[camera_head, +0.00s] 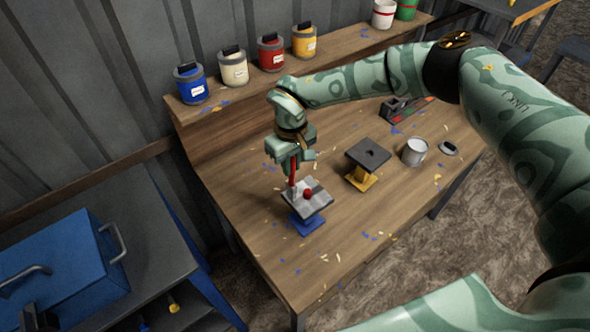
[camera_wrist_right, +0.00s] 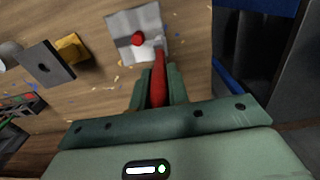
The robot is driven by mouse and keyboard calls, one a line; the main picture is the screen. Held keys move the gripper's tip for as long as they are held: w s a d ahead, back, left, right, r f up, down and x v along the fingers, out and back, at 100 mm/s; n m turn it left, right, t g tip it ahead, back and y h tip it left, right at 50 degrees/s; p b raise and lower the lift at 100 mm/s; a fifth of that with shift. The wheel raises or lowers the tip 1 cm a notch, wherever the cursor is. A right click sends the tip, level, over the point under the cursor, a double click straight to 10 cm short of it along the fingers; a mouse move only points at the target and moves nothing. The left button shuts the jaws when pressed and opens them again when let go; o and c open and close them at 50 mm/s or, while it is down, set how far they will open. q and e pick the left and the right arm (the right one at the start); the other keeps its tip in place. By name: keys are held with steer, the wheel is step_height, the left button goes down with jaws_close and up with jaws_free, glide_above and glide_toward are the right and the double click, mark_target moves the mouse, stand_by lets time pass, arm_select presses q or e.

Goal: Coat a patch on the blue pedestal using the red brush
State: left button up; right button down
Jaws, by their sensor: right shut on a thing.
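The blue pedestal (camera_head: 306,223) stands on the wooden table and bears a grey square plate (camera_head: 297,208) with lighter and darker areas. A small red ball-shaped thing (camera_head: 308,193) sits on the plate; it also shows in the wrist view (camera_wrist_right: 137,39). My right gripper (camera_head: 292,165) is above the plate's far left part, shut on the red brush (camera_head: 292,175). The brush handle (camera_wrist_right: 158,82) points down towards the plate (camera_wrist_right: 120,24) in the wrist view. Its tip is at or just above the plate; I cannot tell whether it touches. My left gripper is not in view.
A yellow pedestal (camera_head: 362,180) with a dark plate stands to the right, then a grey can (camera_head: 414,152) and a small grey item (camera_head: 450,148). A dark rack (camera_head: 405,108) stands behind. Paint cans, including a blue one (camera_head: 191,85), line the shelf. The table's front is clear.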

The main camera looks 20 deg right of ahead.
steer(key=shift+w, duration=0.15)
steer(key=shift+r, duration=0.1)
step_height(320, 180, up, 5)
steer(key=p, duration=0.4)
